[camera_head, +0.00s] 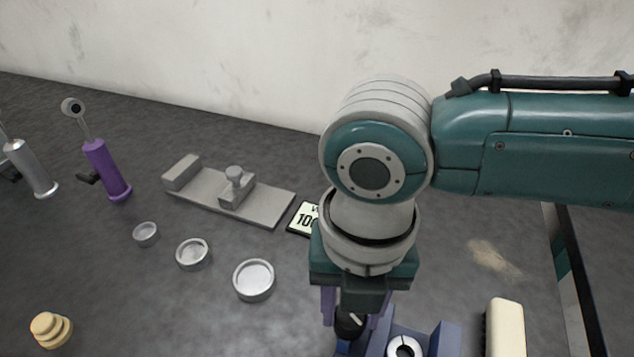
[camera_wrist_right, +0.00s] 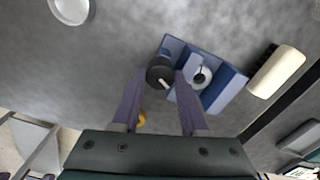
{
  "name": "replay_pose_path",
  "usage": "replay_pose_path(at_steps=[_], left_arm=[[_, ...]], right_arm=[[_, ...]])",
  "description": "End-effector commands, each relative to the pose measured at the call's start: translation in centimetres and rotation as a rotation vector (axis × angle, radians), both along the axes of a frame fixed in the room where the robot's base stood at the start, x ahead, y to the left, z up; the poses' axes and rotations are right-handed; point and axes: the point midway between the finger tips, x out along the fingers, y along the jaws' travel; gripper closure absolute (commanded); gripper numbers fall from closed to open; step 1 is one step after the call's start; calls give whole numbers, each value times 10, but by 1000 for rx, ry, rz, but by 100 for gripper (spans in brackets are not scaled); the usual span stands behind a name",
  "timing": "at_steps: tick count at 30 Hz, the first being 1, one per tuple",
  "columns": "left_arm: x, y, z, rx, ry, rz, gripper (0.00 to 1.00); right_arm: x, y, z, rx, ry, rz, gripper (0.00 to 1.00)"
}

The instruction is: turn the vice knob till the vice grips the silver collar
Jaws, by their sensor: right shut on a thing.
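The blue vice (camera_head: 447,338) is at the bottom of the head view, partly cut off. It also shows in the right wrist view (camera_wrist_right: 228,88). The silver collar (camera_head: 404,347) sits between its jaws, and shows as a pale ring in the wrist view (camera_wrist_right: 200,76). I cannot tell whether both jaws touch it. The black vice knob (camera_wrist_right: 159,72) has a white mark and is on the vice's left side. My right gripper (camera_wrist_right: 162,78) has its two purple fingers shut on the knob; it points down in the head view (camera_head: 351,318). My left gripper is not in view.
A cream-handled brush (camera_head: 505,325) lies right of the vice. A display (camera_head: 302,218) is partly hidden by my arm. Left are a grey sliding fixture (camera_head: 265,205), round metal dishes (camera_head: 253,280), a purple shock absorber (camera_head: 107,170), a silver one (camera_head: 30,168) and stacked yellow discs (camera_head: 50,329).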

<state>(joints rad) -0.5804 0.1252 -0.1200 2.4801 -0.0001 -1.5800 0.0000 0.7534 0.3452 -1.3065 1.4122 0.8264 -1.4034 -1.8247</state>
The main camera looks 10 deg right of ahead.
Motion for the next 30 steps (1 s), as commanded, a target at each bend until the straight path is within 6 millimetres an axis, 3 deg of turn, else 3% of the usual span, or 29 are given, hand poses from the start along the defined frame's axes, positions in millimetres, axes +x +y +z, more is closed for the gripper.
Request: replay_pose_path(at_steps=[12, 30], left_arm=[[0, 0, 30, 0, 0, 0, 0], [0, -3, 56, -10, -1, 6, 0]], right_arm=[[0, 1, 3, 0, 2, -399, 100], [1, 1, 2, 1, 1, -914, 100]])
